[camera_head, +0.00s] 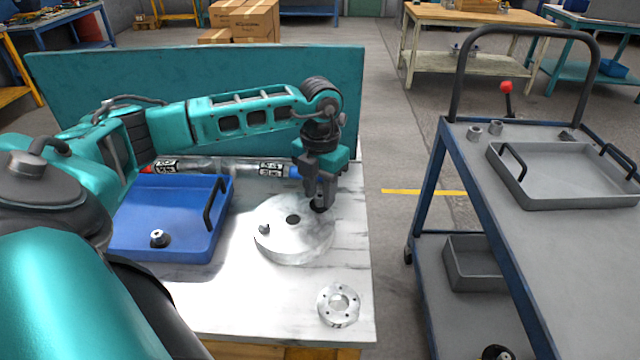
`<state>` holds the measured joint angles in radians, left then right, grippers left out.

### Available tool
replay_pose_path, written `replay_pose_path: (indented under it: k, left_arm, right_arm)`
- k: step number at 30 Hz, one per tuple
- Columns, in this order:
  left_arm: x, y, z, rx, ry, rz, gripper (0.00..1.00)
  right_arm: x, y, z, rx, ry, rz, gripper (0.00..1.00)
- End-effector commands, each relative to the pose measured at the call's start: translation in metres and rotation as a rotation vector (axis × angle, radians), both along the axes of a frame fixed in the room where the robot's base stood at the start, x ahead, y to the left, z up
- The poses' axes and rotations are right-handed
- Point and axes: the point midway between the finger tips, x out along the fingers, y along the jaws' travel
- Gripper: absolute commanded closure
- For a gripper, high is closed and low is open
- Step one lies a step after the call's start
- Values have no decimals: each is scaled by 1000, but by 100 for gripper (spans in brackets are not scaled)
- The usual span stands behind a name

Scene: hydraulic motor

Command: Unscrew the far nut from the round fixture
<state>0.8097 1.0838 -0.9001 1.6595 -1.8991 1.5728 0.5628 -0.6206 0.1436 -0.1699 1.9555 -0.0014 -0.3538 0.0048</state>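The round fixture (285,243) is a pale grey metal disc with a dark centre hole, lying on the marble-topped table. A small grey nut (264,229) sits on its left side. My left gripper (319,206) points down over the disc's far right edge. A small dark piece shows between its fingertips, where the far nut would be. The fingers hide most of it, and I cannot tell whether they grip it or only stand around it. My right gripper is not in view.
A blue tray (182,252) with a small metal part (159,238) stands left of the fixture. A flanged ring (338,305) lies near the table's front right. A clear tube (222,167) lies behind. A cart (520,262) with a grey tray (569,201) stands right.

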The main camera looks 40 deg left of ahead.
Motion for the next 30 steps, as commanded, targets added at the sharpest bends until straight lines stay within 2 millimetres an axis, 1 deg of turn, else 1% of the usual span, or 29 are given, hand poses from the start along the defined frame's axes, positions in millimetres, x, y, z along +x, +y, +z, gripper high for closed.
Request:
replay_pose_path:
  k: [8,11,24,27,30]
  left_arm:
    - [1,1,2,0,-1,-5,64]
    - [1,1,1,1,-2,-63,64]
    - [1,1,0,1,-2,-654,64]
    - [1,1,1,1,-3,-780,64]
    - [1,1,1,1,-2,-866,64]
  right_arm:
    - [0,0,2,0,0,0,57]
    - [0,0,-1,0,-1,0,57]
    - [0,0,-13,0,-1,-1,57]
    - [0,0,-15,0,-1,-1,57]
    - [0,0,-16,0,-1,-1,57]
